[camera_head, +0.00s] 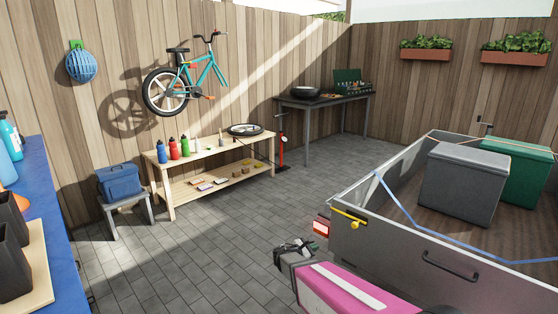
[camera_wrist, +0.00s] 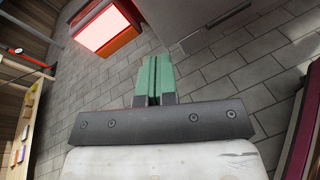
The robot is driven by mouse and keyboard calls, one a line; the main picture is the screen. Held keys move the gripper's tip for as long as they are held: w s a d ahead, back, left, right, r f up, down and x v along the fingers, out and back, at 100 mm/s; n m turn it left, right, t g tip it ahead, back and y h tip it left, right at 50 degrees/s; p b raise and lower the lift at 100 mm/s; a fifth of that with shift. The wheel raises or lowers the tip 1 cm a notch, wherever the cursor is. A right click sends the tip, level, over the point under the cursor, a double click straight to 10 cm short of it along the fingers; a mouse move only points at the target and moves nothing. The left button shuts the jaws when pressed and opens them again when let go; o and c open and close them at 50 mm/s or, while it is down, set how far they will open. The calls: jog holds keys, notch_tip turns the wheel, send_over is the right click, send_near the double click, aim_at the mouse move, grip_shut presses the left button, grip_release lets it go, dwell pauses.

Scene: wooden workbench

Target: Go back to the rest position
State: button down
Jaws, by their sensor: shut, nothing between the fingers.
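My gripper (camera_wrist: 154,78) shows in the wrist view with its two green fingers together and nothing between them. In the head view my gripper (camera_head: 313,245) is low in the middle, in front of the trailer's rear corner and above the paved floor. My arm reaches up to it from the bottom edge. The fingers are small there and partly hidden by dark parts of the wrist. The trailer's red tail light (camera_head: 322,227) is close beyond the gripper; it also shows in the wrist view (camera_wrist: 103,28), ahead and to the left.
The grey trailer (camera_head: 430,267) fills the right side, carrying a grey box (camera_head: 463,187) and a green box (camera_head: 515,175). A wooden workbench (camera_head: 226,183) with bottles stands along the fence. A blue table (camera_head: 42,178) is at the left. The paved floor (camera_head: 190,250) between them is clear.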

jog(key=s+d+r+m+g+y, duration=0.1)
jog(key=s+d+m+g+y, duration=0.25)
jog(key=s+m, duration=0.4)
jog(key=s+d+r+m+g+y, duration=0.2)
jog(key=s+m+g+y, duration=0.3)
jog(key=m, duration=0.3)
jog(key=s+a+r+m+y, duration=0.1)
jog(key=m, duration=0.1)
jog(key=s+r+m+y, duration=0.1)
jog(key=m+y, duration=0.1)
jog(key=s+a+r+m+y, duration=0.1)
jog(key=s+m, duration=0.1)
jog(key=shift+a+r+y, duration=0.1)
jog(key=shift+a+y, duration=0.15)
jog(key=shift+a, duration=0.1)
